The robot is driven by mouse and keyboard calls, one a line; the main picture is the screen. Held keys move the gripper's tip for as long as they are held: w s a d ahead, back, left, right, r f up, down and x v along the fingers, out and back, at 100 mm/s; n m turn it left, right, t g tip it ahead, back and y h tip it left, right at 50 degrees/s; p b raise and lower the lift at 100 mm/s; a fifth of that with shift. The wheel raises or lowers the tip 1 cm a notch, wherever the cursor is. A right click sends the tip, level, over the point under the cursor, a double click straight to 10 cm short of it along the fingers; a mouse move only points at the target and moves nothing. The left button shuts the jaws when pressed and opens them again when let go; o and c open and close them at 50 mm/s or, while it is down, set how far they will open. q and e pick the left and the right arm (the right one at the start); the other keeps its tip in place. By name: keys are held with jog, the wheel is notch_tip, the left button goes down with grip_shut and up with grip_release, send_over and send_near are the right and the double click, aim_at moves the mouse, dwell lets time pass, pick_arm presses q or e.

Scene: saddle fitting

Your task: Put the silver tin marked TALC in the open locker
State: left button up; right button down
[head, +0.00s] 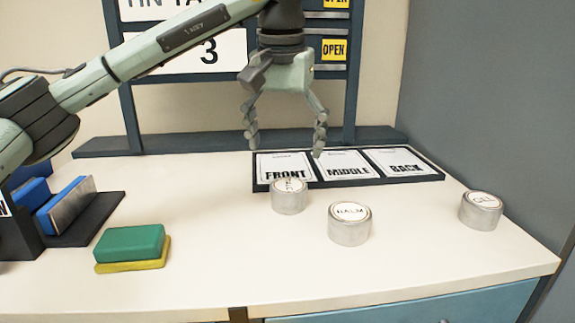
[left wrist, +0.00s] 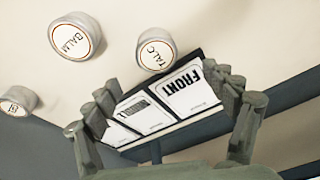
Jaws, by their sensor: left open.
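The silver TALC tin (head: 289,200) stands upright on the cream worktop, just in front of the FRONT card. My left gripper (head: 285,146) points down, open and empty, above and slightly behind the tin, over the card tray. In the left wrist view the tin shows beyond the spread fingers (left wrist: 170,92), apart from them. No open locker can be made out. My right gripper is out of view.
The BALM tin (head: 349,226) and another silver tin (head: 481,211) stand to the right. A dark tray (head: 352,183) holds FRONT, MIDDLE and BACK cards. A green-and-yellow block (head: 131,245) lies left. A board with OPEN tags stands behind; a grey wall (head: 490,95) is at right.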

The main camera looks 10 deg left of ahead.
aim_at(288, 187)
pick_arm(q)
jog(key=f, duration=0.3)
jog(key=f+n+t+p, duration=0.1)
jog(key=f, duration=0.2)
jog(key=w+f+n+t+p, duration=0.1)
jog(key=f, duration=0.2)
jog(key=shift+w+d+f, duration=0.1)
jog(key=shift+d+f, duration=0.1)
jog(key=shift+f, duration=0.15)
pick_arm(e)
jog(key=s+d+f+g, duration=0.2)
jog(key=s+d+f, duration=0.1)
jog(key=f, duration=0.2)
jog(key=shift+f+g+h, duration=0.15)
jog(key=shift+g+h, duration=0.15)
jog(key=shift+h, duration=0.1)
pick_arm(q)
jog(key=shift+r, duration=0.1)
jog(key=c, duration=1.5)
